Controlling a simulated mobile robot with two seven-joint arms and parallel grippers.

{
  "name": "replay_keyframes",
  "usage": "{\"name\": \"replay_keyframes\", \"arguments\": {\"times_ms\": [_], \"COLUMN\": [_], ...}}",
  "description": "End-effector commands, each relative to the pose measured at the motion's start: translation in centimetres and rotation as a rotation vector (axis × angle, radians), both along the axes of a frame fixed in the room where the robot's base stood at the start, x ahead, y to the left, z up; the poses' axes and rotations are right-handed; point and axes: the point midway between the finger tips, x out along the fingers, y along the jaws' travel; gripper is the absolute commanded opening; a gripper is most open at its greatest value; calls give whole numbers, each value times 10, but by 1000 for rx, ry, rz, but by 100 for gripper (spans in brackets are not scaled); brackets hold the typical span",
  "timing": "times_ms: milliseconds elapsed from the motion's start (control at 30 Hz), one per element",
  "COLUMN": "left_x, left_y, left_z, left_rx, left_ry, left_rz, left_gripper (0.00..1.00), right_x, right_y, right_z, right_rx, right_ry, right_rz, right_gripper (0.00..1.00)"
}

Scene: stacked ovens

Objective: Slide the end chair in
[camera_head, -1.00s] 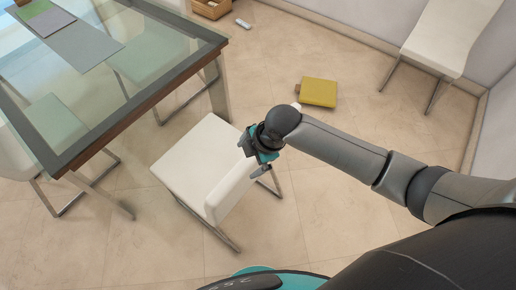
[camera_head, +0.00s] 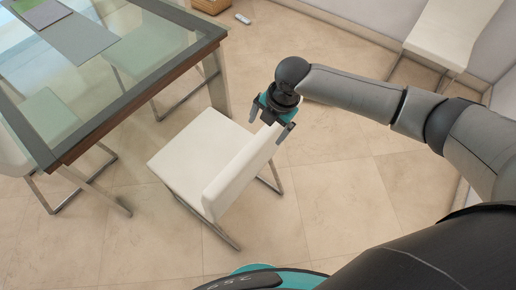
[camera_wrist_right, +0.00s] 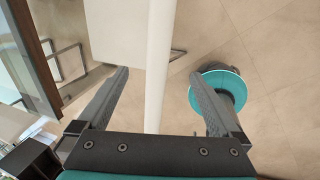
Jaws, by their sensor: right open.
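The end chair (camera_head: 190,150) is white with metal legs and stands near the end of the glass table (camera_head: 186,55), pulled clear of it. Its backrest (camera_head: 240,172) is on the side nearer me. My right gripper (camera_head: 268,126) is open at the far top corner of the backrest. In the right wrist view, the backrest's narrow edge (camera_wrist_right: 158,60) runs between the two open fingers (camera_wrist_right: 160,76), with a gap visible on each side. My left gripper is out of view.
Other white chairs stand at the table's left side (camera_head: 12,155) and far side (camera_head: 150,52). Another white chair (camera_head: 450,35) is by the wall at upper right. A wicker box (camera_head: 211,5) and a small light object (camera_head: 242,18) lie on the floor beyond. Floor right of the chair is open.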

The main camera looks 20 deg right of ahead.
Motion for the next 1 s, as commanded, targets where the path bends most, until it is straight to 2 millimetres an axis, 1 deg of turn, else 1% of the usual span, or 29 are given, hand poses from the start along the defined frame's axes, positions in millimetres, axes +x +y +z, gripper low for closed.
{"name": "replay_keyframes", "arguments": {"times_ms": [33,433,500,600,700,800,1000], "left_x": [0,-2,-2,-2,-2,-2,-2], "left_y": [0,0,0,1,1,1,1], "left_z": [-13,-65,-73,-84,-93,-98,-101], "left_rx": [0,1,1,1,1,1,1], "left_ry": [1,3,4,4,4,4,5], "left_rz": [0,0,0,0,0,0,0], "left_gripper": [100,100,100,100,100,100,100], "right_x": [2,10,13,16,19,21,23], "right_y": [1,7,11,13,16,17,18], "right_z": [-11,-50,-67,-84,-97,-105,-111], "right_rx": [1,0,1,0,1,1,1], "right_ry": [-1,-3,1,2,1,0,-1], "right_rz": [0,0,-2,-1,-1,-2,-1], "right_gripper": [100,100,100,100,100,100,100]}}
